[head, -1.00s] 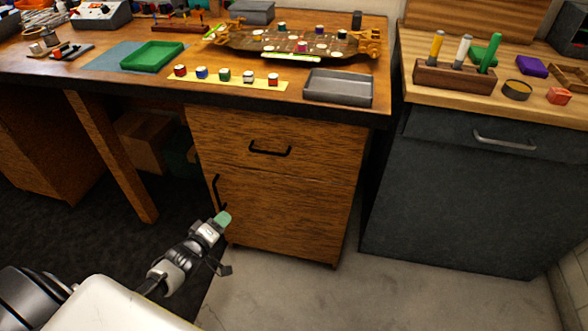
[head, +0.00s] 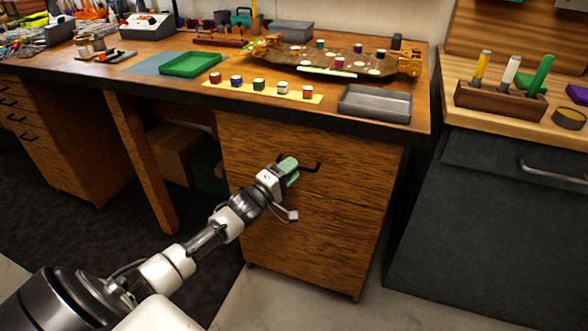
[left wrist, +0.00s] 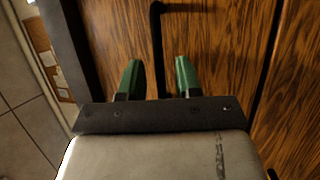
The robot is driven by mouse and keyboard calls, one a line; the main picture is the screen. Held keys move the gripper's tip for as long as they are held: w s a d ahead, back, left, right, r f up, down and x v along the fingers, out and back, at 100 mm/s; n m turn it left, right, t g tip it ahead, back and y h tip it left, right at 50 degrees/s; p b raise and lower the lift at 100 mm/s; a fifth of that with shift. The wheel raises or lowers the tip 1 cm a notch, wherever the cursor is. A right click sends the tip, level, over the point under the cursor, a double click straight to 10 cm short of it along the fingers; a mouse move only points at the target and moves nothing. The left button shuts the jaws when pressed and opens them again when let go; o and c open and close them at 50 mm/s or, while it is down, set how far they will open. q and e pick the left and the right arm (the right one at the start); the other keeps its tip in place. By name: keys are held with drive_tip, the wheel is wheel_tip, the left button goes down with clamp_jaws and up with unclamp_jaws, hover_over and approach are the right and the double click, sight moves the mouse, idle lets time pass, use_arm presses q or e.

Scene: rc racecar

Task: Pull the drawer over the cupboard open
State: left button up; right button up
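The wooden drawer (head: 350,170) is the upper front of the desk cabinet and looks shut. The cupboard door (head: 310,240) is below it, also shut. The dark drawer handle (head: 314,167) is partly hidden behind my left gripper (head: 290,170), which is at the handle's left part. In the left wrist view, the handle (left wrist: 157,45) runs between the two green fingers of my left gripper (left wrist: 159,75). The fingers are open, with a gap on each side of the bar. My right gripper is not in view.
The desktop above overhangs the drawer and carries a grey tray (head: 375,104), a green tray (head: 190,64) and a row of small paint pots. A dark cabinet (head: 480,220) stands to the right. The floor in front of the drawer looks clear.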

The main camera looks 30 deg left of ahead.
use_arm(q)
drive_tip(key=shift+x, duration=0.75)
drive_tip(key=shift+c, duration=0.3)
clamp_jaws()
